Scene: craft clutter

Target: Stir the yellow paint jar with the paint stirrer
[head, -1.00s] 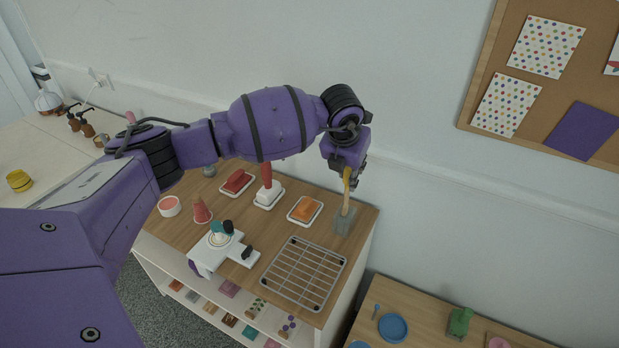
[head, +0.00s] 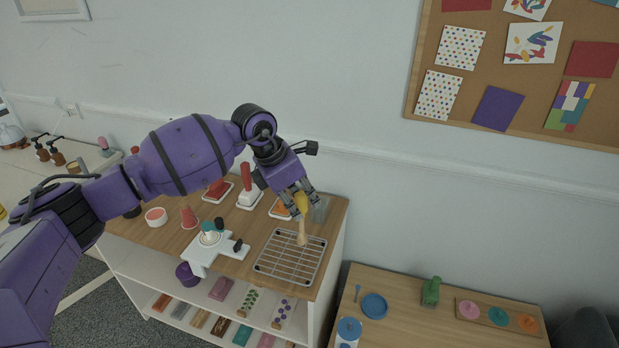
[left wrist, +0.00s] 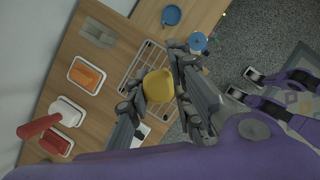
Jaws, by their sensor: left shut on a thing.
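My left gripper (head: 301,190) is shut on the paint stirrer (head: 302,232). A yellow thing (head: 2,213), perhaps the yellow paint jar, is mostly cut off at the left edge of the head view.
A grey holder block (head: 319,210) stands at the shelf top's right end, beside the wire rack (head: 270,262). A lower table (head: 400,295) stands at right.

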